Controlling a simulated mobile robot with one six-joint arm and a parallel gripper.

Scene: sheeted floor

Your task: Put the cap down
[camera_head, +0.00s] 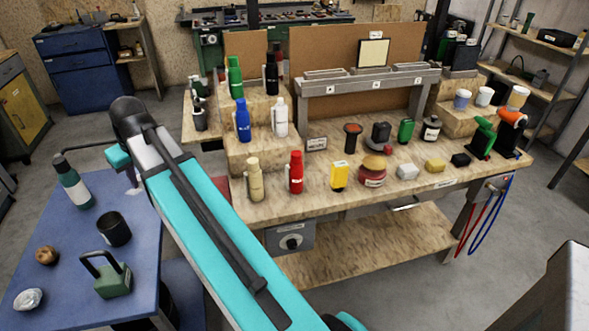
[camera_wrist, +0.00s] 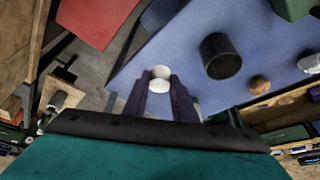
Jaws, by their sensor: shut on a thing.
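My gripper (camera_wrist: 160,82) is shut on a small whitish round thing, likely the cap (camera_wrist: 160,73), between its dark fingertips in the wrist view. Two pale rounded parts show there; I cannot tell whether both belong to it. My gripper is over or near the edge of the blue table (camera_wrist: 185,52). In the head view my arm hides most of the gripper and the cap cannot be made out. The blue table also shows there at the lower left (camera_head: 55,245).
On the blue table stand a dark bottle (camera_head: 73,185), a black cup (camera_head: 115,230), a green block with a handle (camera_head: 113,281), a brown lump (camera_head: 47,255) and a crumpled silvery thing (camera_head: 28,299). A wooden workbench (camera_head: 330,210) with several bottles and other items stands right of my arm.

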